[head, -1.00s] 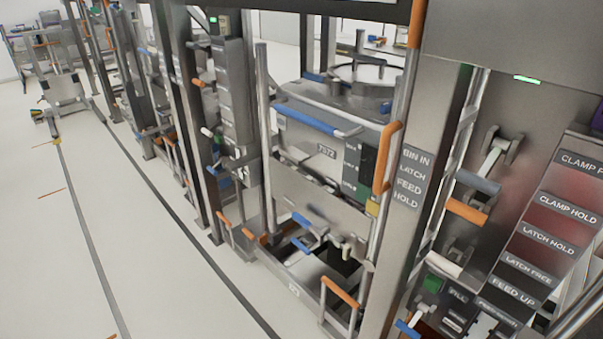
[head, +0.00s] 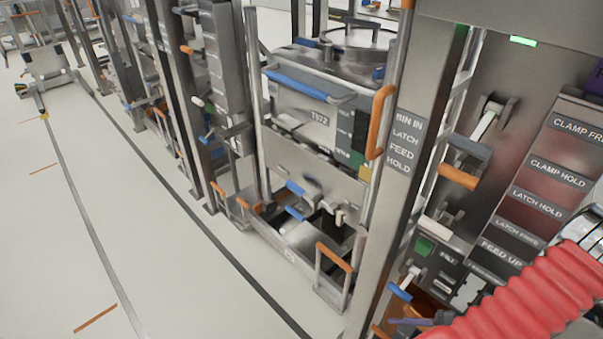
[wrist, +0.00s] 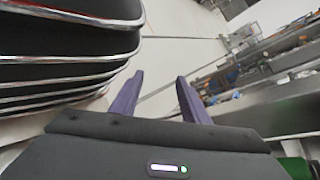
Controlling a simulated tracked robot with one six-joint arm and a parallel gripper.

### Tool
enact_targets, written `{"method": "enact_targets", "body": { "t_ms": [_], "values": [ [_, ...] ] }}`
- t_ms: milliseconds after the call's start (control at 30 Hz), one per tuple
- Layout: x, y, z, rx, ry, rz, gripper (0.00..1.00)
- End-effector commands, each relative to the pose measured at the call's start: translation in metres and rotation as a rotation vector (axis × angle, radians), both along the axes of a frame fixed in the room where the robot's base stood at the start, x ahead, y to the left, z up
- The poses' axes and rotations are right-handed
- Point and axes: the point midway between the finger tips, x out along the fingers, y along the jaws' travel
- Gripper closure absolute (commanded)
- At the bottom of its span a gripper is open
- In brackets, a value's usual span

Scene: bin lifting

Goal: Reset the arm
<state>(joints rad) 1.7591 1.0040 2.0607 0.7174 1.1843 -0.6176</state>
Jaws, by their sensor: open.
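My gripper (wrist: 160,98) shows in the wrist view with its two purple fingers apart and nothing between them. Pale floor and a dark line lie beyond the fingertips. In the head view my red ribbed arm sleeve (head: 530,295) enters at the lower right, in front of the labelled panel. A purple piece low beside the sleeve may be part of my gripper; I cannot tell.
A grey bin marked 7572 (head: 305,105) with a blue handle stands in the steel frame (head: 395,160). A panel with labels such as CLAMP HOLD (head: 560,172) is at the right. Black ribbed parts (wrist: 60,50) fill the wrist view's left. Open floor (head: 110,230) lies left.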

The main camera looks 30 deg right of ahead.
Motion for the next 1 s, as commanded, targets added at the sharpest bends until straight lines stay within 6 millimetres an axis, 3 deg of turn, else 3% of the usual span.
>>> {"method": "enact_targets", "body": {
  "t_ms": [467, 1000],
  "values": [
    [0.028, 0.012, 0.065, -0.138, 0.245, 0.312, 0.58],
    [0.07, 0.031, 0.138, -0.428, 0.423, 0.597, 0.58]
  ]
}}
